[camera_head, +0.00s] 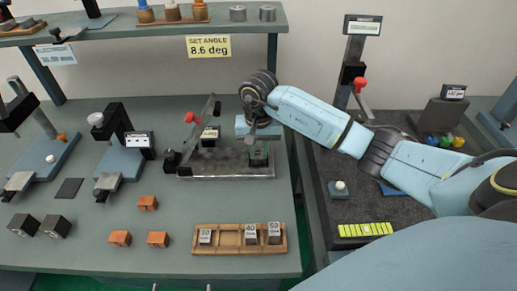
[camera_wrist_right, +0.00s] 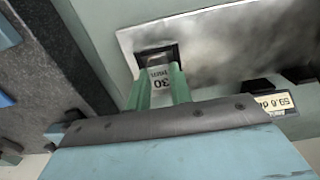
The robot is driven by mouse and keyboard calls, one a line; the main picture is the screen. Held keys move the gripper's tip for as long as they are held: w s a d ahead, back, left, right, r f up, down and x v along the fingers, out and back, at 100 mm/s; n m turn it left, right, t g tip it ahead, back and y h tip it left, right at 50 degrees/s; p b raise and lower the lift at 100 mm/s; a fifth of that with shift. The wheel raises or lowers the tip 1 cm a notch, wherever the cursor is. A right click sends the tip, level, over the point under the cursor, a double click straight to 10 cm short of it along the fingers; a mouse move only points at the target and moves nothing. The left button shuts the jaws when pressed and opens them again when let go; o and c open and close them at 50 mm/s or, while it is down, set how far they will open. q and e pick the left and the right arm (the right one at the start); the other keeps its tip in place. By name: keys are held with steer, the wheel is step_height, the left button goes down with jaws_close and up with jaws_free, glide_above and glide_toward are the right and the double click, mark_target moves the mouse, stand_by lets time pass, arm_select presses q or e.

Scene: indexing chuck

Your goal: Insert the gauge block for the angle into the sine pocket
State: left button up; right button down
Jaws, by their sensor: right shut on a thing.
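My right gripper (camera_head: 259,155) is over the right end of the sine fixture's metal plate (camera_head: 215,170). Its green fingers are shut on a gauge block (camera_wrist_right: 159,82) marked 30, seen between the fingertips (camera_wrist_right: 160,90) in the right wrist view. The far end of the block is at the dark-framed pocket (camera_wrist_right: 148,53) in the bright plate (camera_wrist_right: 225,45). I cannot tell how deep it sits there. A sign (camera_head: 208,46) reads SET ANGLE 8.6 deg. My left gripper is not in view.
A wooden rack (camera_head: 229,249) at the front holds blocks marked 20, 40 and 50, with an empty slot between 20 and 40. A red-knobbed lever (camera_head: 193,118) stands left of the gripper. Orange blocks (camera_head: 148,203) lie on the bench. A dark side table (camera_head: 330,215) is at right.

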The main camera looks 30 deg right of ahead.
mark_target(259, 153)
steer(key=shift+f, duration=0.15)
steer(key=c, duration=1.3)
jaws_free()
steer(key=shift+o, duration=0.2)
step_height(259, 153, up, 12)
